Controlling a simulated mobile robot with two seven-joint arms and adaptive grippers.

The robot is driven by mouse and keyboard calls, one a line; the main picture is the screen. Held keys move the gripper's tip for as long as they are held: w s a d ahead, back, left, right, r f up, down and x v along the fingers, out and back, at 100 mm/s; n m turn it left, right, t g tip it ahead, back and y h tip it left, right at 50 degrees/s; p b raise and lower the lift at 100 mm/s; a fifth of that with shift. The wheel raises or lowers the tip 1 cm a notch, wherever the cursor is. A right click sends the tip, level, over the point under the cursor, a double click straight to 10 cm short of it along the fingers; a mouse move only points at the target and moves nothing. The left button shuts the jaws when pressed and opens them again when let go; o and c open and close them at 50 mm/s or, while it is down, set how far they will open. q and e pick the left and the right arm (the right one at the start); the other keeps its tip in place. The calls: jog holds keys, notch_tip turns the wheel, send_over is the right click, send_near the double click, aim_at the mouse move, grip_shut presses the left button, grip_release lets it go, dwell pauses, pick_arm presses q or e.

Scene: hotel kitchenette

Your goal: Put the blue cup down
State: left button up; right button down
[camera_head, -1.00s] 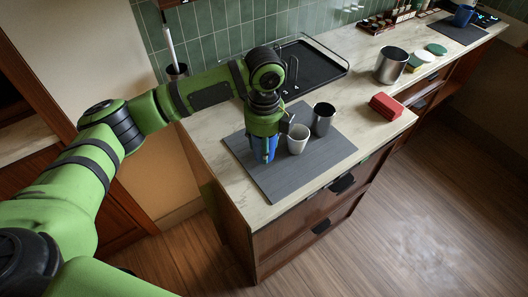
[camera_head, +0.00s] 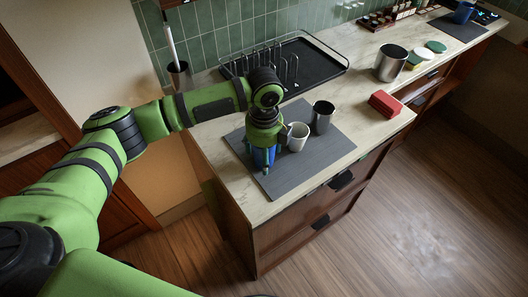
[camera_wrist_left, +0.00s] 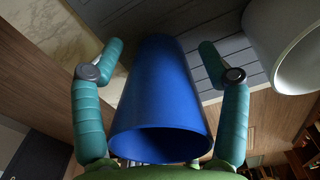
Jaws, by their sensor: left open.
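The blue cup (camera_head: 263,157) is at the front left part of the grey mat (camera_head: 290,182), mostly hidden by my left gripper in the head view. My left gripper (camera_head: 265,166) points down over it. In the left wrist view, the blue cup (camera_wrist_left: 162,95) lies between the two teal fingers of the left gripper (camera_wrist_left: 161,52). The fingers are open, with a gap showing on both sides of the cup. The cup looks upright on the mat, though its base is hard to see. My right gripper is not in view.
A white cup (camera_head: 298,137) stands close right of my left gripper, with a dark metal cup (camera_head: 322,117) behind it. A black dish rack (camera_head: 315,68) is at the back. A red block (camera_head: 384,103), a steel container (camera_head: 391,63) and another blue cup (camera_head: 464,12) are farther right.

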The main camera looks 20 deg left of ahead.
pick_arm(q)
notch_tip(320, 180, up, 12)
jog(key=b, duration=0.3)
jog(key=shift+r, duration=0.15)
